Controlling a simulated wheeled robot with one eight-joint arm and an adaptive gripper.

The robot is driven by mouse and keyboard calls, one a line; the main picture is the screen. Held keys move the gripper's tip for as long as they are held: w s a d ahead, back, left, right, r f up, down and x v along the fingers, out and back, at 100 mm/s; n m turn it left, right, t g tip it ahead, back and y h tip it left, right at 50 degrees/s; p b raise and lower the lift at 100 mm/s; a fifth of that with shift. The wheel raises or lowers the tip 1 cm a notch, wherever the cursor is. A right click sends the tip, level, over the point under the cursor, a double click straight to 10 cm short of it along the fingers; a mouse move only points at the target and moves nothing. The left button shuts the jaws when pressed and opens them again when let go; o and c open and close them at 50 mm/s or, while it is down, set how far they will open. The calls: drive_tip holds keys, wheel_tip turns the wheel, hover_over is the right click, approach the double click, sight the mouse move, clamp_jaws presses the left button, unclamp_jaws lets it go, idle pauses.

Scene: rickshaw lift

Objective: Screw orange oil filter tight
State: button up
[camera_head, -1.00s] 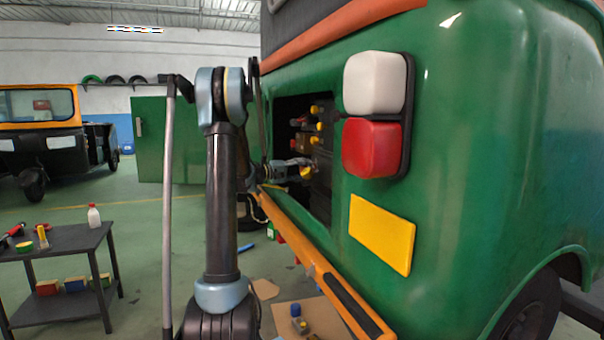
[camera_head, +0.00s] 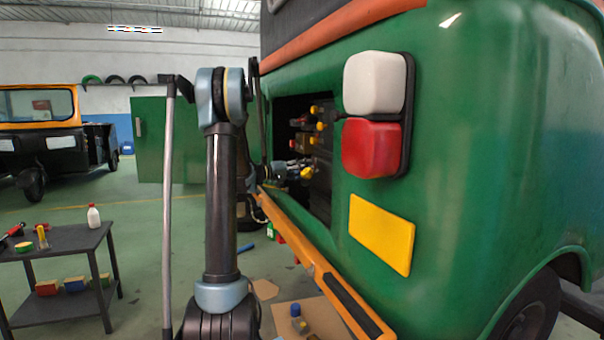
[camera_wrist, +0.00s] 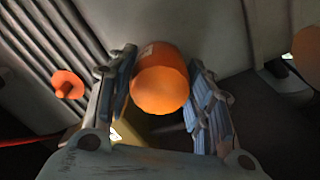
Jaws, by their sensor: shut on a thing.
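The orange oil filter (camera_wrist: 160,82) shows in the middle of the wrist view as a short orange cylinder. My gripper (camera_wrist: 160,95) has one padded finger on each side of it and is shut on it. The filter's far end meets a grey surface, where the join is hard to see. In the head view my gripper (camera_head: 295,172) reaches into the open engine bay (camera_head: 322,200) at the rear of the green rickshaw (camera_head: 470,150). The filter cannot be made out clearly there.
An orange knob-like part (camera_wrist: 67,84) sits left of the filter by a ribbed dark surface. Yellow-capped parts (camera_head: 318,110) lie higher in the bay. The orange bumper (camera_head: 325,280) runs below the opening. A tool table (camera_head: 60,240) stands at the left.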

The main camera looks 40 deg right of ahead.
drive_tip(key=shift+d+m, duration=0.1)
drive_tip(key=shift+m, duration=0.9)
drive_tip(key=shift+s, duration=0.1)
drive_tip(key=shift+m, duration=0.9)
drive_tip(key=o, duration=1.2)
drive_tip(key=shift+o, duration=0.2)
drive_tip(key=shift+c, duration=0.7)
drive_tip(key=shift+a, duration=0.2)
drive_tip(key=v, duration=0.7)
drive_tip(key=shift+a, duration=0.35)
